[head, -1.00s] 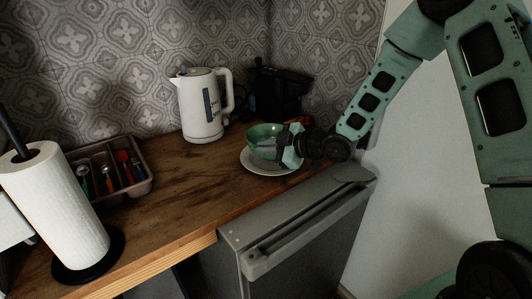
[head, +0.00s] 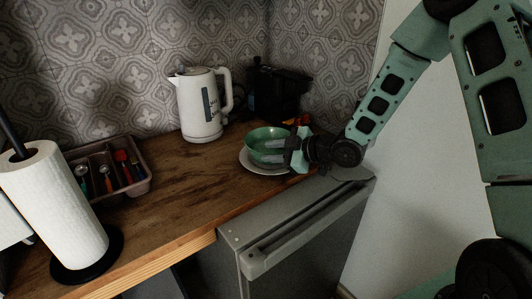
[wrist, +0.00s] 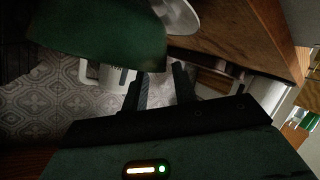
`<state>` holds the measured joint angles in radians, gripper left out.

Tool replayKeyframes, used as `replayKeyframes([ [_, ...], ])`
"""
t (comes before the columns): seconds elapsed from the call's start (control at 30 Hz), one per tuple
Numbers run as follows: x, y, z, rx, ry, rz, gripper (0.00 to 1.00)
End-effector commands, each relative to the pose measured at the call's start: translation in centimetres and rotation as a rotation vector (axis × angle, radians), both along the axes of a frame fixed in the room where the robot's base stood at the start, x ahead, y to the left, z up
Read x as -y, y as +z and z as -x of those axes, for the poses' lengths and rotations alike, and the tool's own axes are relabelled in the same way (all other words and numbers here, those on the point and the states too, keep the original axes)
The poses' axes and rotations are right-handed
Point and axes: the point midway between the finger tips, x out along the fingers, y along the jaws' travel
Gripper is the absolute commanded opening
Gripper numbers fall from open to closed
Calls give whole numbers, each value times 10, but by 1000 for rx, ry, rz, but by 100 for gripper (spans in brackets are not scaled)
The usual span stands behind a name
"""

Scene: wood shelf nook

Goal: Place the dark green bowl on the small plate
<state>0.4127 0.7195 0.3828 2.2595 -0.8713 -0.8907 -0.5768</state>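The dark green bowl (head: 262,138) sits upright over the small white plate (head: 252,168), seemingly resting on it, with its base hidden. In the wrist view the bowl (wrist: 95,35) fills the upper left and a part of the plate (wrist: 178,14) shows beside it. My gripper (head: 278,151) is at the bowl's right side. In the wrist view the two dark fingers of my gripper (wrist: 160,78) are apart, with the bowl's edge near the gap between their tips. I cannot tell whether they touch it.
A white kettle (head: 201,108) stands behind the plate, with a black appliance (head: 277,92) to its right. A cutlery tray (head: 140,186) and paper towel roll (head: 52,205) are at left. The wooden counter (head: 185,195) is clear between the tray and plate.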

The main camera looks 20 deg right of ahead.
Motion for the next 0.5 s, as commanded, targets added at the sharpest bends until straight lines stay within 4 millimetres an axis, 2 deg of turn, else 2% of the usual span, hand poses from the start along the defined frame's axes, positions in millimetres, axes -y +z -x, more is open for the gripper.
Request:
replayKeyframes([
  [0.1,18,9,18,1,-4,2,28],
  [0.3,42,23,46,0,-3,3,28],
  [0.5,56,32,62,0,-1,2,28],
])
